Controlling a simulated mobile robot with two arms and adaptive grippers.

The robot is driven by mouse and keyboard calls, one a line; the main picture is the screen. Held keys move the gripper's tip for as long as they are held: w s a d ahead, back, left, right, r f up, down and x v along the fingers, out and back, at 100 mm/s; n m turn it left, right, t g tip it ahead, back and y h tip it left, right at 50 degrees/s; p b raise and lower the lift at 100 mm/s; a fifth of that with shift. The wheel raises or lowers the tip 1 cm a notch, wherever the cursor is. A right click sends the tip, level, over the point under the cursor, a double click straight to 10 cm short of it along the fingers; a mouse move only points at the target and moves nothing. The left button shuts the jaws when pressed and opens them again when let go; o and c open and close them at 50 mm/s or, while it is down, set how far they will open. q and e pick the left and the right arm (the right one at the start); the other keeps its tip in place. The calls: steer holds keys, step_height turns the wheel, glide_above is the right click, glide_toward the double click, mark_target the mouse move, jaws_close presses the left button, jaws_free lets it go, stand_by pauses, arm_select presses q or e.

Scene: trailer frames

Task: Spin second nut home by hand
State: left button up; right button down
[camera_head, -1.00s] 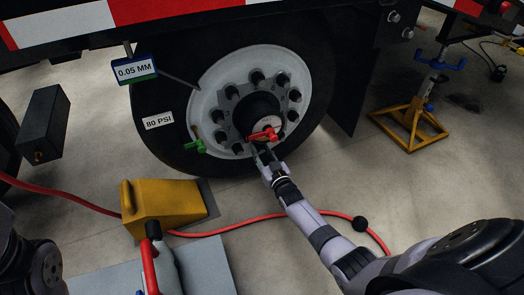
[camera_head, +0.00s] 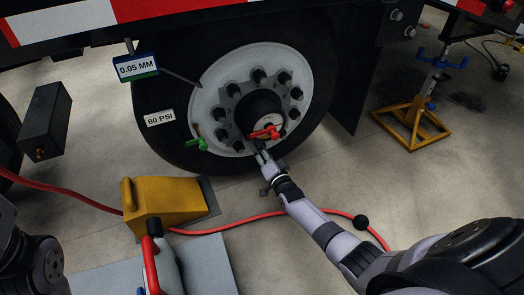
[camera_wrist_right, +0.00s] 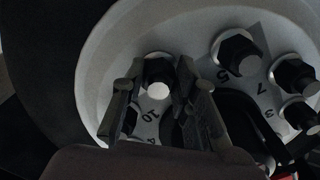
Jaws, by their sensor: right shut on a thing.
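The wheel's white rim (camera_head: 205,97) carries a ring of dark nuts on studs around a black hub (camera_head: 258,110). My right gripper (camera_head: 262,153) is at the lower edge of this ring, below the red pointer (camera_head: 265,132). In the right wrist view my right gripper (camera_wrist_right: 158,72) has a finger on either side of a dark nut (camera_wrist_right: 158,68) with a pale stud end, by the number 10. It is shut on this nut. The fingers partly hide neighbouring nuts. My left gripper is out of view; only part of my left arm shows at lower left.
A green pointer (camera_head: 197,142) sits at the rim's lower left. A yellow chock (camera_head: 170,200) and a red hose (camera_head: 225,228) lie on the floor in front. A yellow jack stand (camera_head: 413,130) stands at right. Labels read 0.05 MM (camera_head: 135,69) and 80 PSI (camera_head: 159,118).

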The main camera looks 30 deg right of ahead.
steer(key=shift+s+f+m, duration=0.15)
steer(key=shift+f+m, duration=0.15)
steer(key=shift+m, duration=0.8)
steer(key=c, duration=1.6)
jaws_free()
steer(key=shift+c, duration=0.2)
steer(key=o, duration=0.4)
steer(key=shift+r, duration=0.25)
steer(key=shift+c, duration=0.2)
steer(key=s, duration=1.1)
steer(key=shift+s+a, duration=0.4)
